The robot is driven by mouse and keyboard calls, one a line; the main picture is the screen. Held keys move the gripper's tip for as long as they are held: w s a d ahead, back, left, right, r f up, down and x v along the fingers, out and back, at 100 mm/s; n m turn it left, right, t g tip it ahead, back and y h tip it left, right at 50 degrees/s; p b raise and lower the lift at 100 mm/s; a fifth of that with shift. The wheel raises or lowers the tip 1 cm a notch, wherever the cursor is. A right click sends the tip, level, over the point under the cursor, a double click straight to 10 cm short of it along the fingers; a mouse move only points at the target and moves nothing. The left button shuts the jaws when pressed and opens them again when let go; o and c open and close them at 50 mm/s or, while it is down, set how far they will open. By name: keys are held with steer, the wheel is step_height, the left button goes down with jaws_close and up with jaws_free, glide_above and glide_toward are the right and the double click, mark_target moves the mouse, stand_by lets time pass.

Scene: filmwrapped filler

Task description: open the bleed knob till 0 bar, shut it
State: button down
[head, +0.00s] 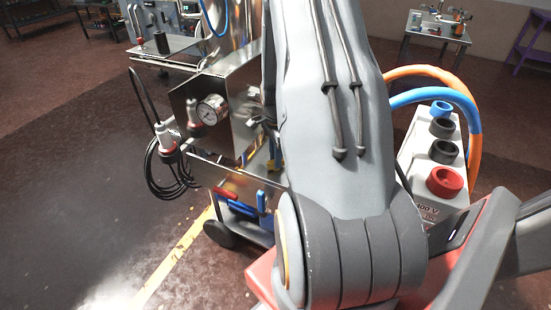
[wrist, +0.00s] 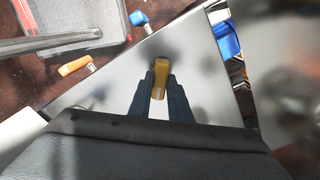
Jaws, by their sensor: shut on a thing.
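A yellow-brass knob (wrist: 161,66), which looks like the bleed knob, stands out from a flat metal panel (wrist: 195,65) in the wrist view. My gripper (wrist: 160,82) has its two dark fingers closed on either side of the knob's grip. The fingertips hide part of it. In the head view a round pressure gauge (head: 211,108) with a white dial sits on the steel cabinet front. Its needle is too small to read. My arm covers the area right of the gauge, so the knob is not clear there.
An orange-handled lever (wrist: 75,66) and a blue-handled one (wrist: 138,18) lie left of the panel in the wrist view. A blue part (wrist: 228,42) is at its right edge. In the head view a black cable (head: 168,180) hangs left of the cabinet. Floor at left is clear.

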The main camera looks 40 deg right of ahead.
stand_by(0.3)
steer(key=c, duration=1.6)
jaws_free()
steer(key=shift+c, duration=0.2)
steer(key=shift+r, duration=0.1)
steer(key=shift+r+b, duration=0.65)
steer(key=shift+r, duration=3.15)
steer(key=s+a+r+n, duration=0.1)
steer(key=a+r+n, duration=0.2)
steer(key=a+n, duration=0.35)
steer(key=s+a+r+n, duration=0.1)
steer(key=a+r+n, duration=0.25)
steer(key=a, duration=0.65)
steer(key=s+a+r+n, duration=0.3)
steer(key=s+a+n, duration=0.5)
steer(key=a+n, duration=0.3)
steer(key=shift+a+t, duration=0.3)
steer(key=shift+a, duration=0.35)
